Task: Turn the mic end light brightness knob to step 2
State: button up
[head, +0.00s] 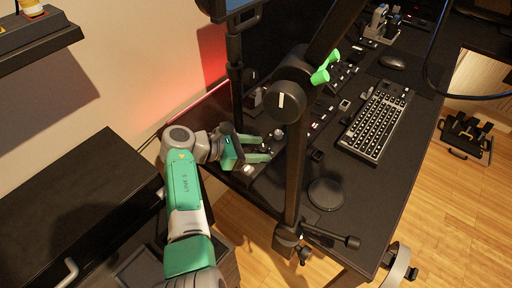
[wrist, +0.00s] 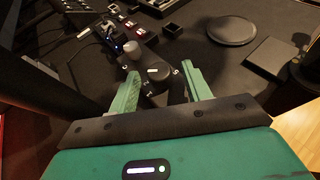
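My gripper (head: 266,148) is at the left edge of the black desk, low over a group of controls. In the wrist view my gripper (wrist: 162,73) is open, with its green fingers apart on either side of a dark round knob (wrist: 158,74). The knob has a short white line on top and small pale marks around it. I cannot tell whether either finger touches it. A silver-grey knob (wrist: 131,50) stands just beyond the left fingertip, and also shows in the head view (head: 278,134). I cannot tell from any label which knob is the mic end light's.
A black upright post (head: 294,180) stands right of my gripper, and a thinner pole (head: 236,95) stands behind it. A round black disc (head: 325,194), a keyboard (head: 376,122) and small switches (wrist: 137,32) are on the desk (head: 385,190).

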jog(key=p+v, duration=0.3)
jog(key=v, duration=0.4)
jog(key=shift+a+r, duration=0.15)
jog(key=shift+s+a, duration=0.15)
jog(key=shift+a, duration=0.1)
